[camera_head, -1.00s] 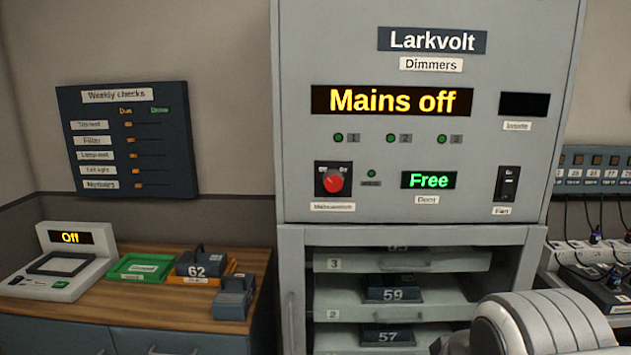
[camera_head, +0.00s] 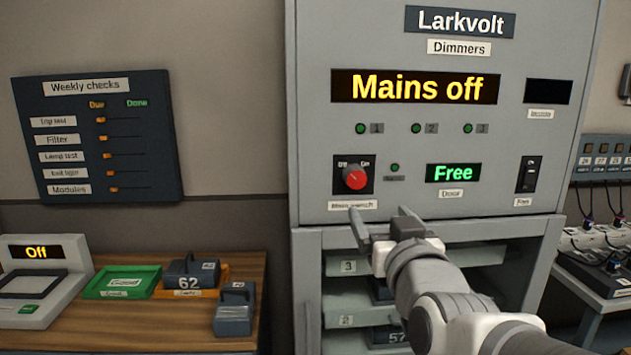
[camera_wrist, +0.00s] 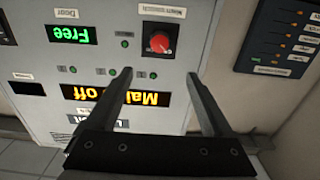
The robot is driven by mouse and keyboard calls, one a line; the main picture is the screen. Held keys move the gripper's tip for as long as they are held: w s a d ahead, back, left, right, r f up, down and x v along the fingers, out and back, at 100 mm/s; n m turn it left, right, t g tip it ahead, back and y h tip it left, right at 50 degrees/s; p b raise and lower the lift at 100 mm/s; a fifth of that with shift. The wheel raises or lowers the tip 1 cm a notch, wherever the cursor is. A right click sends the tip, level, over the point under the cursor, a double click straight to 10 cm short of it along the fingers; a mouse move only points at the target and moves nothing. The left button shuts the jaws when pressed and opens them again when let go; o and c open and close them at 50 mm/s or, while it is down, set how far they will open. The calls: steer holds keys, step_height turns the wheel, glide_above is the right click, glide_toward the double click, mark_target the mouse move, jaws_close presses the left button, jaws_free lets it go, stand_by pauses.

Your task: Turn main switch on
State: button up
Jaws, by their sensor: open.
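The main switch (camera_head: 355,177) is a red rotary knob on a black plate on the grey Larkvolt cabinet front, with "Off" and "On" marks above it. The yellow display (camera_head: 415,87) reads "Mains off". My gripper (camera_head: 378,212) is open and empty, just below the knob in the head view, with its fingers pointing up toward the panel. In the wrist view, which is upside down, the knob (camera_wrist: 160,43) shows beyond the fingertips of my gripper (camera_wrist: 160,75), apart from them.
Open cabinet shelves with numbered modules (camera_head: 388,335) lie below the panel, behind my arm. A fan switch (camera_head: 531,174) is at the panel's right. A wooden counter (camera_head: 190,325) with trays and a scale-like device (camera_head: 40,285) stands left. A weekly checks board (camera_head: 97,138) hangs on the wall.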

steer(key=p, duration=0.4)
glide_toward(357, 178)
steer(key=w, duration=0.9)
jaws_close()
stand_by(0.4)
